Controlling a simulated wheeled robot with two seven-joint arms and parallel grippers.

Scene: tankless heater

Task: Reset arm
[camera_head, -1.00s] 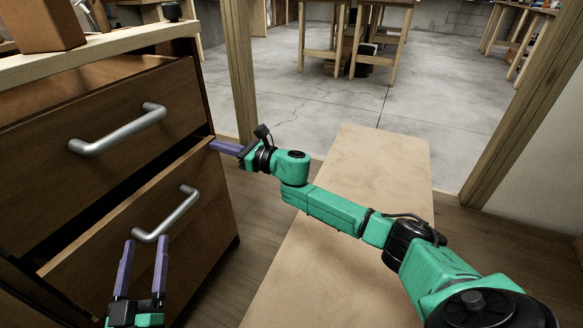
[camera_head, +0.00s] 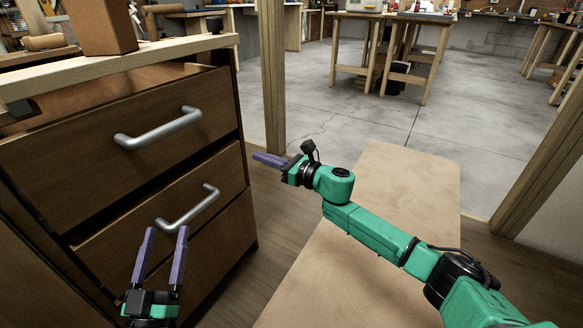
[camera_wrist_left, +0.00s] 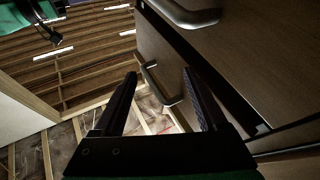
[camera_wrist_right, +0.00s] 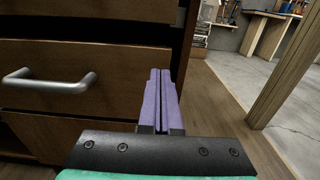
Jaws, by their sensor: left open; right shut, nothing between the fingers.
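A brown wooden cabinet stands at the left in the head view. Its upper drawer (camera_head: 75,170) is partly pulled out, with a silver handle (camera_head: 160,130). Below it is the lower drawer (camera_head: 125,232) with another silver handle (camera_head: 190,208). My left gripper (camera_head: 167,232) is open and empty in front of the lower drawer. In the left wrist view the lower handle (camera_wrist_left: 158,84) appears between its fingers, not gripped. My right gripper (camera_head: 257,157) is shut and empty, just right of the cabinet's right edge. In the right wrist view its fingers (camera_wrist_right: 161,75) are together, and a drawer handle (camera_wrist_right: 48,84) is to the left.
A wooden box (camera_head: 103,25) stands on the cabinet's top (camera_head: 150,52). A flat tan board (camera_head: 390,200) lies beneath my right arm. Wooden posts (camera_head: 273,75) stand behind. Workbenches (camera_head: 400,20) are at the back, with open concrete floor before them.

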